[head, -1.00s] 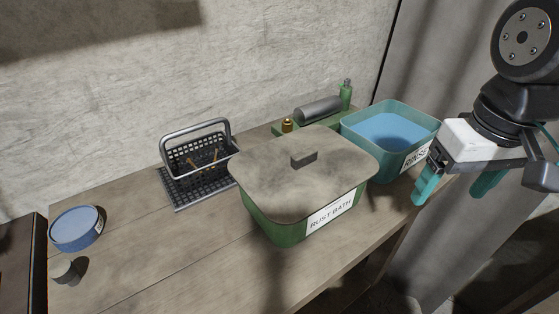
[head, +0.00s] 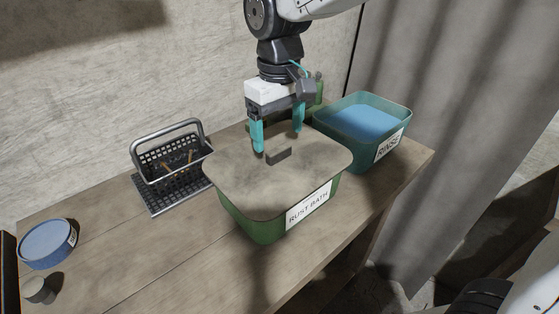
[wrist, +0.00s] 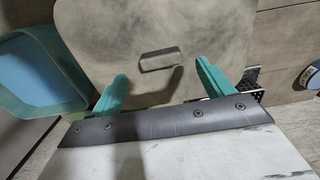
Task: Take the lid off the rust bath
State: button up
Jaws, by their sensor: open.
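The rust bath (head: 262,222) is a green tub with a white "RUST BATH" label, standing on the wooden bench. Its grey-brown lid (head: 240,185) covers it, with a small block handle (head: 279,156) in the middle. The lid (wrist: 100,30) and handle (wrist: 160,60) also show in the wrist view. My gripper (head: 278,142) is open, with its teal fingers pointing down above the lid, close to the handle. In the wrist view the open fingers (wrist: 162,88) are spread wider than the handle, which lies a little ahead of them. Nothing is held.
A rinse tub (head: 352,150) with blue liquid stands right of the bath. A dark wire basket (head: 170,165) with a raised handle stands to the left. A blue round tin (head: 46,243) and a small grey cylinder (head: 38,290) sit at the far left. The bench front-left is clear.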

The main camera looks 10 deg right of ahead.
aim_at(279, 148)
notch_tip(279, 148, down, 4)
jog(key=shift+s+f, duration=0.1)
jog(key=shift+f, duration=0.05)
jog(key=c, duration=1.1)
jog(key=shift+o, duration=0.2)
